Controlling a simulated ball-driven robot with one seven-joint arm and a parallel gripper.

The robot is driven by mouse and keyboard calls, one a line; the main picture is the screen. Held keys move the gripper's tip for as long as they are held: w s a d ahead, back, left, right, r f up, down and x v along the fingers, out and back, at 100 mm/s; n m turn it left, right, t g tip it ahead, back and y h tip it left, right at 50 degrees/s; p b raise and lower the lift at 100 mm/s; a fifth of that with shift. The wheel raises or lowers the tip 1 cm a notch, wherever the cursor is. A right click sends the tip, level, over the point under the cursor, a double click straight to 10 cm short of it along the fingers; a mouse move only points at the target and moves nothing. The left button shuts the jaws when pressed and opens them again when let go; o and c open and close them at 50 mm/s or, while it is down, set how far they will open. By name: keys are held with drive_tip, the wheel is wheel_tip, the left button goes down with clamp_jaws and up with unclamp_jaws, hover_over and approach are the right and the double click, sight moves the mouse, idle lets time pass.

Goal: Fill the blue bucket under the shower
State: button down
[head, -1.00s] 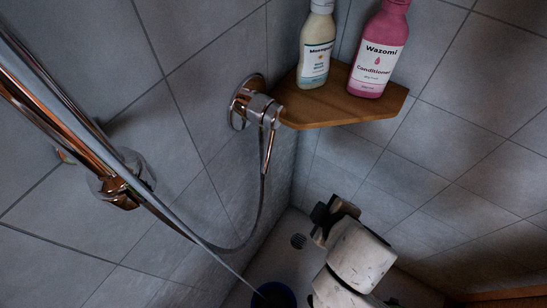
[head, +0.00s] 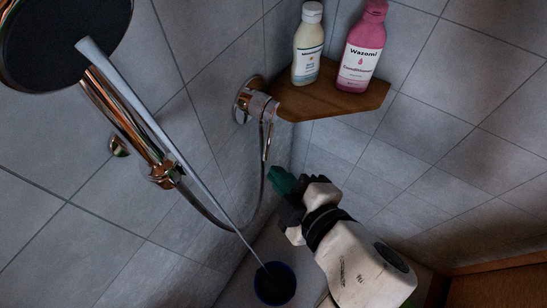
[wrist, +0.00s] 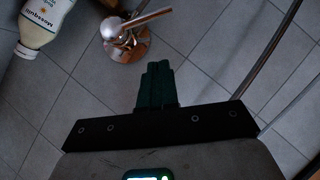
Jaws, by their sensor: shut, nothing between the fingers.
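The blue bucket (head: 291,287) stands upright on the shower floor at the bottom of the head view. A thin, straight grey stream (head: 190,178) runs from the round black-faced shower head (head: 62,38) down into it. The water level inside is too dark to tell. The chrome shower valve (head: 250,101) is on the tiled wall; its lever (head: 267,141) hangs down. My gripper (head: 275,176) is shut and empty, below and right of the valve. In the wrist view its green fingers (wrist: 157,72) point toward the valve (wrist: 126,43), apart from it.
A wooden corner shelf (head: 325,100) juts out above my gripper. It holds a cream bottle (head: 307,50) and a pink conditioner bottle (head: 360,50). The shower hose (head: 205,212) loops below the valve. Tiled walls close in the corner.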

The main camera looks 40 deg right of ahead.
sight(270, 132)
drive_tip(key=w+d+f+b, duration=0.1)
drive_tip(key=w+d+f, duration=0.2)
drive_tip(key=w+f, duration=0.2)
drive_tip(key=shift+w+d+b, duration=0.15)
drive_tip(key=shift+w+b, duration=0.15)
drive_tip(key=shift+w, duration=0.5)
drive_tip(key=shift+d, duration=0.1)
